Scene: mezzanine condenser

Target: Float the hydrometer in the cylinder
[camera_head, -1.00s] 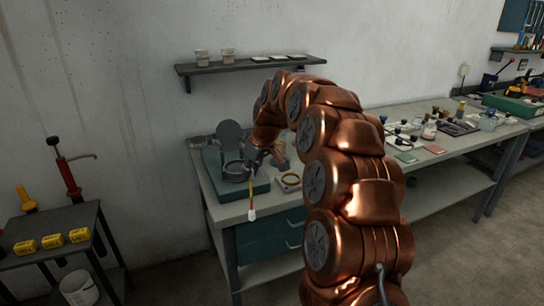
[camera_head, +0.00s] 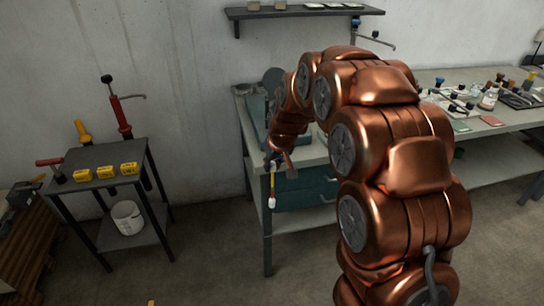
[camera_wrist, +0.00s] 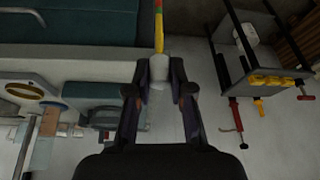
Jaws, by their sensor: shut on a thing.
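My gripper (camera_head: 273,160) hangs in front of the left end of the grey workbench, above the floor. It is shut on the hydrometer (camera_head: 272,188), a thin yellow stick with a red band and a white lower end, which hangs nearly upright. In the wrist view my gripper (camera_wrist: 159,88) closes around a pale grey part, and the coloured stem (camera_wrist: 158,30) runs out of the top of the picture. I cannot pick out the cylinder for certain; my arm hides much of the bench.
The workbench (camera_head: 250,125) has dark teal drawers. A black two-tier stand (camera_head: 75,187) to the left holds yellow boxes (camera_head: 106,172), a red hand pump (camera_head: 121,117) and a white bucket (camera_head: 127,216). A wall shelf (camera_head: 300,12) is above. Open floor lies between stand and bench.

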